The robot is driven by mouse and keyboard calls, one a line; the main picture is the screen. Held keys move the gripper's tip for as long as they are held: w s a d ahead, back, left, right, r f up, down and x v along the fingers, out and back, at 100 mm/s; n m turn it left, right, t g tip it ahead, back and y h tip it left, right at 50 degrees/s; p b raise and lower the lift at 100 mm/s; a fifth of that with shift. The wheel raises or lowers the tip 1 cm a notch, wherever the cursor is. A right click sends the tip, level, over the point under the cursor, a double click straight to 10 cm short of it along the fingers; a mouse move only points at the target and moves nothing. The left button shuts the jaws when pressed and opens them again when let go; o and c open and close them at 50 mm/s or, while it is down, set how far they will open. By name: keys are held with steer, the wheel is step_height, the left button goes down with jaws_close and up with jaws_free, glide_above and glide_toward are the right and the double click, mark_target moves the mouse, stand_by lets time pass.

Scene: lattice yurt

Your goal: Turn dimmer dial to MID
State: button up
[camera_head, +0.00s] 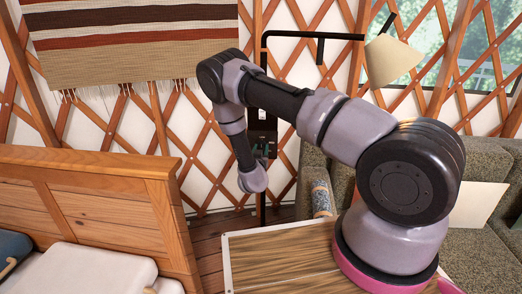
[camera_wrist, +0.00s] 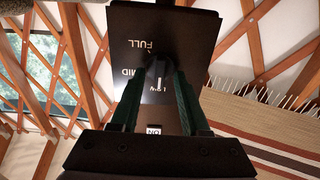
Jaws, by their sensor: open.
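A black dimmer panel (camera_head: 263,124) is fixed to a dark upright post, in front of the lattice wall. In the wrist view the panel (camera_wrist: 190,28) fills the upper middle and shows the words FULL, MID, LOW and ON. A dark dial (camera_wrist: 156,68) sits near the middle of the panel, between the tips of my gripper (camera_wrist: 157,82). My gripper's green fingers are open, one on each side of the dial. I cannot tell whether they touch it. The dial is partly hidden, and its setting is unclear. In the head view my gripper (camera_head: 263,152) is at the panel's lower part.
A wooden bed frame (camera_head: 120,166) with white bedding stands at the left. A wooden tabletop (camera_head: 280,262) lies at the front, near my arm's base. A grey-green sofa (camera_head: 480,250) is at the right. A lamp with a cream shade (camera_head: 392,60) hangs from a black arm above.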

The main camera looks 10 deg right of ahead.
jaws_close()
steer(key=m, duration=0.6)
steer(key=shift+s+d+f+m, duration=0.1)
steer(key=shift+m, duration=0.2)
steer(key=m, duration=0.3)
steer(key=shift+m, duration=0.3)
steer(key=shift+f+m, duration=0.1)
steer(key=shift+m, duration=1.6)
jaws_free()
